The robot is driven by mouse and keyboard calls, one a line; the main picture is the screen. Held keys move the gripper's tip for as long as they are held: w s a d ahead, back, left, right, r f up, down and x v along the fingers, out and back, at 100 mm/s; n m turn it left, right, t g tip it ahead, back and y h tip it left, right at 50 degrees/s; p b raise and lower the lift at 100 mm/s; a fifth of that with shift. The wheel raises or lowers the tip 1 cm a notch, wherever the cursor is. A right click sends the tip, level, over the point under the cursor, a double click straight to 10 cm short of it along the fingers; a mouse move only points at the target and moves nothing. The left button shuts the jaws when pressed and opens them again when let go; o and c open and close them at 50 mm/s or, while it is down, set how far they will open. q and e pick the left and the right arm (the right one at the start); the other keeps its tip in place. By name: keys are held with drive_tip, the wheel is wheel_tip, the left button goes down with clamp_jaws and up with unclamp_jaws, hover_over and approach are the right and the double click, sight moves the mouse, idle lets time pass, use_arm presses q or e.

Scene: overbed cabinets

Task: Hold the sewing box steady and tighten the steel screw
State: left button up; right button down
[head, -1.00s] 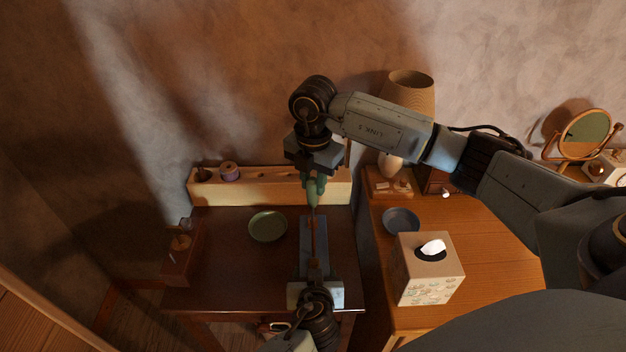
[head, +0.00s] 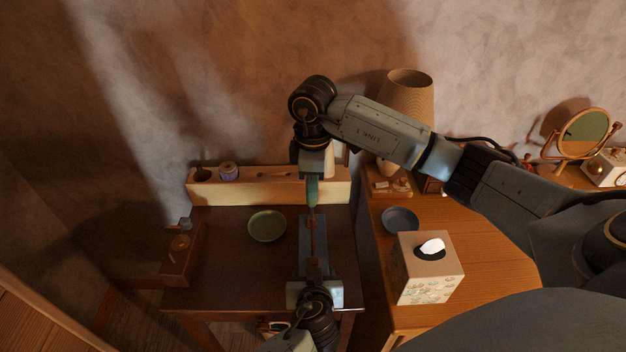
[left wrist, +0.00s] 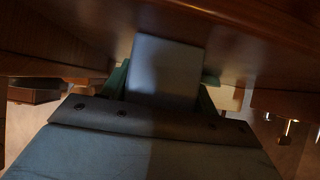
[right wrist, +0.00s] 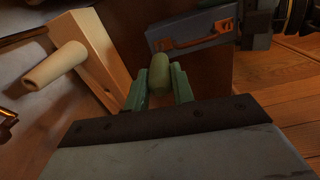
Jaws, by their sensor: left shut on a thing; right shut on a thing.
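The sewing box (head: 320,244) is a long blue-grey box with a copper-orange handle on top, on the dark desk. It also shows in the right wrist view (right wrist: 210,34). My left gripper (head: 313,270) is shut on its near end; in the left wrist view a grey face (left wrist: 165,68) sits between the green fingers. My right gripper (head: 312,190) is above the box's far end, shut on a green tool handle, seen end-on between the fingers in the right wrist view (right wrist: 160,74). The tool's tip and the steel screw cannot be made out.
A green plate (head: 267,226) lies left of the box. A pale wooden rack (head: 270,190) with a spool (head: 228,171) runs along the desk's back. A small wooden box (head: 183,254) is at the left. A tissue box (head: 426,270) and blue bowl (head: 400,220) are on the right-hand cabinet.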

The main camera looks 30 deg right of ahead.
drive_tip(key=shift+n, duration=0.6)
drive_tip(key=shift+r, duration=0.2)
drive_tip(key=shift+r, duration=0.7)
drive_tip(key=shift+r, duration=2.35)
